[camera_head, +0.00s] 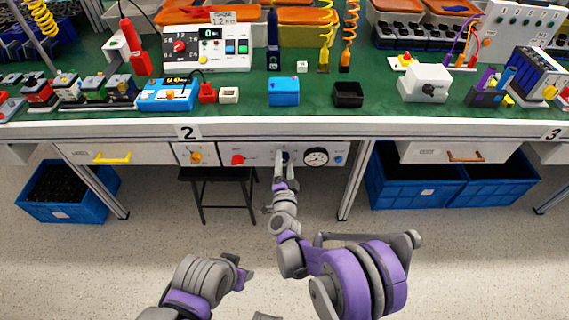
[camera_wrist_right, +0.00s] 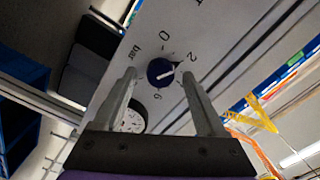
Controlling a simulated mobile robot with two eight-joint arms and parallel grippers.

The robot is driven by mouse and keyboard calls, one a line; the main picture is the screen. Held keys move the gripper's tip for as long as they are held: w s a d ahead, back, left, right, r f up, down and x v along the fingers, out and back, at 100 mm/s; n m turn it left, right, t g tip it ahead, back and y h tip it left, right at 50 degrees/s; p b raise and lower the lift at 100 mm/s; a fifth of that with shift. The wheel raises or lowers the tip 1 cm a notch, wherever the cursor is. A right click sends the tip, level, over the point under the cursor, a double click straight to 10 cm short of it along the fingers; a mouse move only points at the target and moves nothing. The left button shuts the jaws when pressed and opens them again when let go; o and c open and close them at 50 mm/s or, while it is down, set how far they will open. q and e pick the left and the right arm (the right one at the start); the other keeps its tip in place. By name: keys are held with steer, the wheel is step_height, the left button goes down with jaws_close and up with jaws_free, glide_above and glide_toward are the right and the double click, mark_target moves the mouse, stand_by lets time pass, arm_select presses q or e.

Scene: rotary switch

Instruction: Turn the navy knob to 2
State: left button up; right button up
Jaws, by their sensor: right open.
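The navy knob (camera_wrist_right: 161,71) is on a pale panel under the workbench front. It is round, with a white pointer line. In the right wrist view the line points right and slightly up, roughly toward the mark by the "2" (camera_wrist_right: 190,57). A "0" and a "6" are also printed around the knob. In the head view the knob (camera_head: 286,157) is partly hidden by my right gripper (camera_head: 280,163). In the wrist view my right gripper (camera_wrist_right: 159,75) is open, with one finger on each side of the knob. Contact cannot be told. Grey and purple left arm links show, without clear fingers.
A round dial gauge (camera_head: 316,157) sits right of the knob. A red knob (camera_head: 238,160) and a yellow knob (camera_head: 196,156) are to the left. A black stool (camera_head: 218,175) stands below. Blue crates (camera_head: 400,190) are under the bench at right. The bench top (camera_head: 320,112) is crowded.

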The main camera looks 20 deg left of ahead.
steer(key=p+v, duration=0.1)
steer(key=v, duration=0.9)
steer(key=shift+s, duration=0.4)
steer(key=shift+d+r, duration=0.1)
